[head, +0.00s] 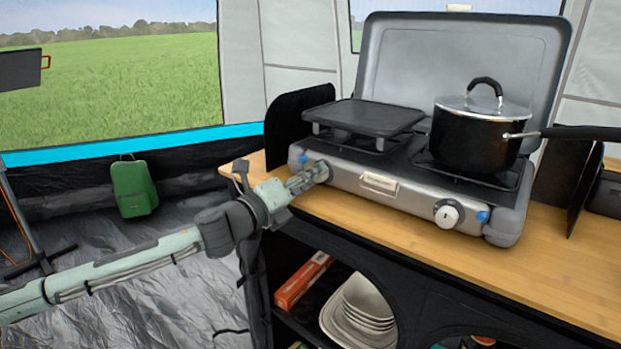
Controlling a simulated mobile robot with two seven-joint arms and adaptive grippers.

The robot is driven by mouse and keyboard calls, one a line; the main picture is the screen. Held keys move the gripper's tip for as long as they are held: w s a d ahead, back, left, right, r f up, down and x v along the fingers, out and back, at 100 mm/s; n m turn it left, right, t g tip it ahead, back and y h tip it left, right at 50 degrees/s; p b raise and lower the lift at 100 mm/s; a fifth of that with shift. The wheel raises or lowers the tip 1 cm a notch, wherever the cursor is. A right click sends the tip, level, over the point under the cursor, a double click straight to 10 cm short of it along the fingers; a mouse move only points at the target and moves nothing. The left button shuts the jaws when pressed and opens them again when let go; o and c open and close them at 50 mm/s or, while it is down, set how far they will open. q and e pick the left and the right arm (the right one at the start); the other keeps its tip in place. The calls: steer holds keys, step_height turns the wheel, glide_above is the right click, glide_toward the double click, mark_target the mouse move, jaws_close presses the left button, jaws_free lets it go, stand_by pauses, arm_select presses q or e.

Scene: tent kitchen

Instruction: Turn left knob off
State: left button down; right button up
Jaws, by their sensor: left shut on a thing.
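A grey two-burner camping stove (345,188) with its lid raised stands on a wooden counter. The left knob sits at the left end of its front panel and is mostly hidden behind my gripper. My left gripper (318,172) reaches in from the left and is shut on that knob, its fingers against the front panel. The knob's turn position cannot be seen. The right knob (447,213), white with a dark ring, shows clear at the right end of the panel. My right gripper is not in view.
A flat black griddle plate (367,116) sits over the left burner. A lidded black pot (470,140) stands on the right burner, its handle pointing right. Below the counter (570,270), shelves hold stacked bowls (362,308) and an orange box (303,281).

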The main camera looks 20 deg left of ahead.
arm_select(q)
steer(key=shift+m, duration=2.3)
steer(key=c, duration=1.2)
jaws_free()
steer(key=shift+o, duration=0.2)
steer(key=v, duration=1.2)
steer(key=shift+r, duration=0.1)
